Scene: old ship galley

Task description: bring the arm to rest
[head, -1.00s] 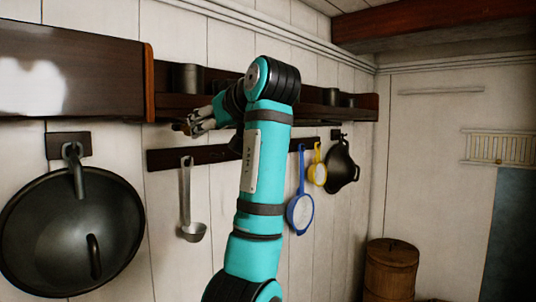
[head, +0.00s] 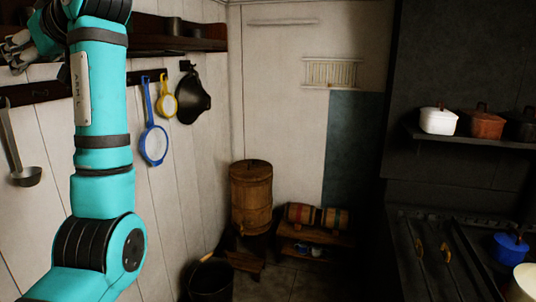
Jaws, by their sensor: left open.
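My left arm rises at the left of the head view, bent at the top. Its gripper (head: 17,50) is near the upper left edge, in front of the wall just below the shelf. It is open, and I see nothing between its fingers. My upper arm hides part of the wall and rail behind it. My right gripper is not in view.
A ladle (head: 20,160), a blue strainer (head: 154,140), a yellow strainer (head: 168,103) and a black pan (head: 191,97) hang on the left wall. A wooden barrel (head: 251,195) stands in the corner, a bucket (head: 210,281) before it. A stove (head: 440,255) is at right.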

